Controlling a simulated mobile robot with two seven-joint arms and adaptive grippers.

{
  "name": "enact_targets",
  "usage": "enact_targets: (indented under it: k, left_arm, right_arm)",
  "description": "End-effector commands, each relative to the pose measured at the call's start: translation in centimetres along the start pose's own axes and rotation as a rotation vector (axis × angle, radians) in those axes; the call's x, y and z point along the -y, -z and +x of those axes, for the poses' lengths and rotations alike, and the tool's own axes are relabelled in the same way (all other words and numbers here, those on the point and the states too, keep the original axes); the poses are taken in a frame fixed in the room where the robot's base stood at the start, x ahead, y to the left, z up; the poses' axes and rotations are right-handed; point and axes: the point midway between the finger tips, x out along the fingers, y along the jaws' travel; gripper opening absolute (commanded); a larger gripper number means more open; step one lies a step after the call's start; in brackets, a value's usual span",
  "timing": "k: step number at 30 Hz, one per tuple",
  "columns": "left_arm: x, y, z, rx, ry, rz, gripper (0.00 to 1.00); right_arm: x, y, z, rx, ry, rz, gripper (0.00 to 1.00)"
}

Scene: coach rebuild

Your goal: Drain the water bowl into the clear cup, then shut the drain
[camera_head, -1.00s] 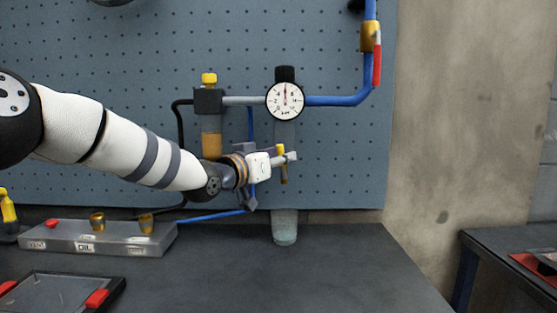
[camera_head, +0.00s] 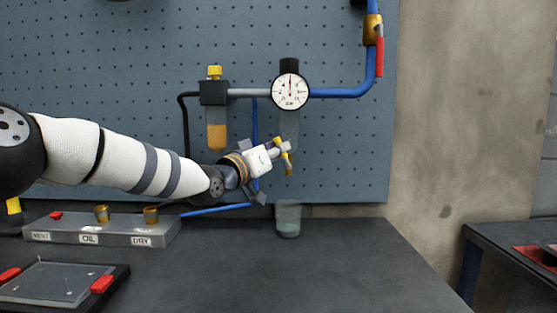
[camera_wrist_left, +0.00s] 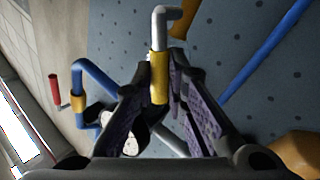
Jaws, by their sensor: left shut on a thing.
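The water bowl (camera_head: 289,124) is a see-through cylinder hanging under the round gauge (camera_head: 290,90) in the head view; its water level is hard to make out. Below it is the drain, a yellow piece (camera_head: 289,168) with a grey bent end. My left gripper (camera_head: 281,150) is shut on the drain. In the left wrist view the drain's yellow collar (camera_wrist_left: 159,78) sits between my two fingers (camera_wrist_left: 160,88). The clear cup (camera_head: 288,219) stands upright on the bench below the drain, with pale liquid in its lower part. My right gripper is not in view.
An amber bowl (camera_head: 217,137) hangs left of the water bowl. A blue pipe (camera_head: 345,93) runs right to a red-handled valve (camera_head: 379,56). A labelled grey block (camera_head: 110,231) and a tray (camera_head: 58,284) lie at left. The bench (camera_head: 300,280) is clear in front.

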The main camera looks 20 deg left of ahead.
Motion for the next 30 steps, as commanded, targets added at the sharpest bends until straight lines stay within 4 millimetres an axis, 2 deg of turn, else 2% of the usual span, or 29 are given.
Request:
enact_targets:
  k: [1,11,30]
  left_arm:
    - [0.8,-1.1,0.3,-0.014,0.001,-0.038,0.0]
    - [1.9,-1.5,-0.1,-0.189,-0.025,-0.297,0.0]
    - [3.6,-3.7,-1.0,-0.51,-0.069,-0.771,0.0]
  right_arm:
    - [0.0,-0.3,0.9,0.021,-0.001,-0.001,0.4]
    - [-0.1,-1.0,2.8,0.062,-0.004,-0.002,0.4]
    - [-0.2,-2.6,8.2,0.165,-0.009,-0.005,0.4]
